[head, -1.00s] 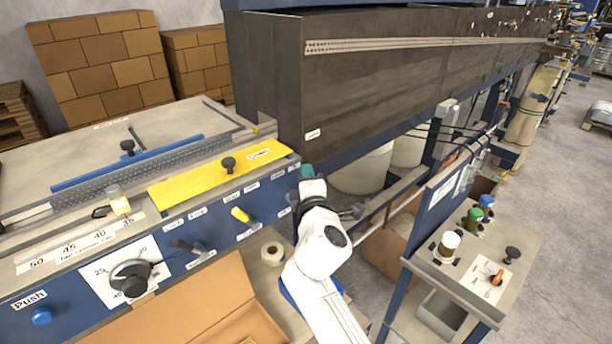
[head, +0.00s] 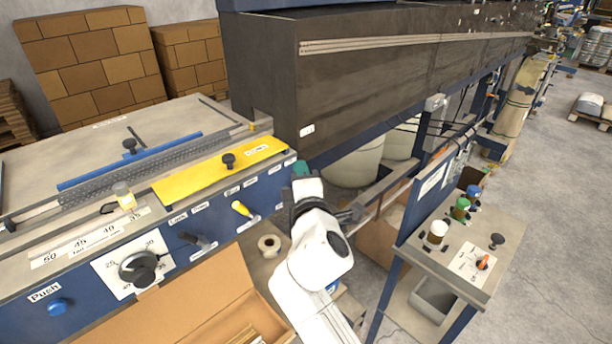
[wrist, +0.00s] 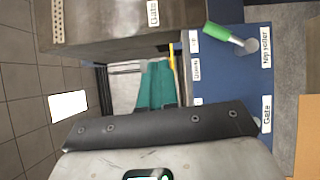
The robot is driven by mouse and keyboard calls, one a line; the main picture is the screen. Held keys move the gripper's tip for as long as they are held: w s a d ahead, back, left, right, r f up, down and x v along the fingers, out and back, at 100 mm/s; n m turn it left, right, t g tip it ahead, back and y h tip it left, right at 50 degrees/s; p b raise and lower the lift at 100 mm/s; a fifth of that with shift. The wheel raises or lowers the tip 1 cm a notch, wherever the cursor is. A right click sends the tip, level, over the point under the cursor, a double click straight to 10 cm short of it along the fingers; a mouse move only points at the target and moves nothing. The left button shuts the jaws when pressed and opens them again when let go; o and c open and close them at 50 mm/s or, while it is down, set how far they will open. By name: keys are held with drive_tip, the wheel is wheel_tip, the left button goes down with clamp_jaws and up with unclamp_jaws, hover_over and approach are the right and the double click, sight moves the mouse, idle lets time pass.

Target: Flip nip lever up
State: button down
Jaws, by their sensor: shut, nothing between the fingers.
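The lever with a green handle (wrist: 221,34) is at the top right of the wrist view. It is mounted on the blue panel (wrist: 222,85) beside a label (wrist: 265,45) that seems to read "Nip roller". In the picture its handle points left and slightly up from its grey pivot, towards the panel's edge. The head view does not show this lever clearly; my arm may hide it. My gripper's teal fingers (wrist: 156,86) are shut and empty, to the left of and below the handle in the wrist view, apart from it. In the head view the gripper (head: 301,168) is at the panel's right end.
A yellow lever (head: 240,208) and a black lever (head: 194,240) stick out of the panel to the left. The dark machine housing (head: 390,100) stands above and behind my gripper. A control stand (head: 465,250) is to the right. An open cardboard box (head: 190,310) lies below the panel.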

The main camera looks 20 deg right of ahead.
drive_tip(key=shift+s+a+r, duration=0.1)
drive_tip(key=shift+s+r, duration=0.15)
drive_tip(key=shift+s, duration=0.4)
drive_tip(key=shift+s+a+r, duration=0.1)
drive_tip(key=shift+s+r, duration=0.15)
drive_tip(key=shift+s, duration=0.45)
drive_tip(key=shift+s+a+r, duration=0.1)
drive_tip(key=shift+s+r, duration=0.15)
drive_tip(key=shift+s, duration=0.4)
